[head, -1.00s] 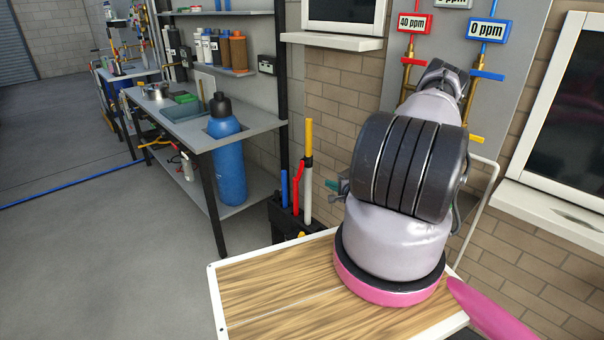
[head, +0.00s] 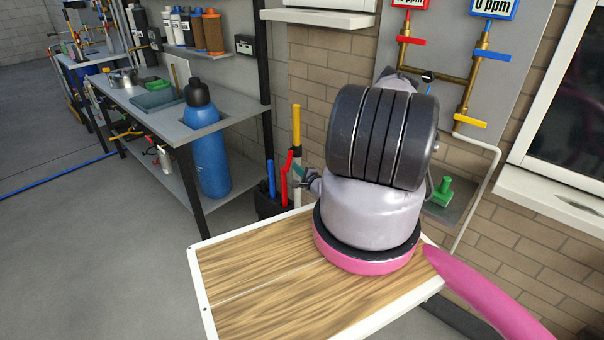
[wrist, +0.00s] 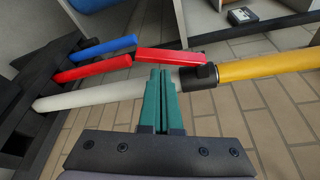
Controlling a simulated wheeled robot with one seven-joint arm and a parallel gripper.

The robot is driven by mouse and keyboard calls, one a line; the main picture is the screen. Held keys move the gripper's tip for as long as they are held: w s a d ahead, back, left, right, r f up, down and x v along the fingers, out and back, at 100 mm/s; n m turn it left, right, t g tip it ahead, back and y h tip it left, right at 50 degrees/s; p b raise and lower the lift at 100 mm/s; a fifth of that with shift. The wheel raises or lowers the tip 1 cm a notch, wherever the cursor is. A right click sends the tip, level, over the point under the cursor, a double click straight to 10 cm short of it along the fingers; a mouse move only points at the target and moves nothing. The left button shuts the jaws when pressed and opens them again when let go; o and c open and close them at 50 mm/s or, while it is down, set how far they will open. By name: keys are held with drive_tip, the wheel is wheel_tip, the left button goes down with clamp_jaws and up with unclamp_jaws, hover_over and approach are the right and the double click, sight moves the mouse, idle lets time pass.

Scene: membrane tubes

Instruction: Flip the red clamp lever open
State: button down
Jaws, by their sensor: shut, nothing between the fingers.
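The red clamp lever (wrist: 168,57) is a bright red bar lying along the tube, with its right end at a black collar (wrist: 198,76). The collar joins a white tube (wrist: 80,98) to a yellow tube (wrist: 262,67); the yellow part stands upright in the head view (head: 296,127). My gripper (wrist: 161,72) has teal fingers, shut and empty. Its tips are beside the lever and overlap it in the wrist view; I cannot tell whether they touch. In the head view the fingertips (head: 302,171) are by the white tube, partly hard to make out.
A red tube (wrist: 92,69) and a blue tube (wrist: 103,47) stand beside the white one in a black holder (head: 270,206). A steel bench (head: 240,118) with a blue bottle (head: 212,160) is to the left. Brick wall (head: 315,75) is behind.

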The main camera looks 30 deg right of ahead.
drive_tip(key=shift+w+f, duration=0.15)
drive_tip(key=shift+w, duration=0.9)
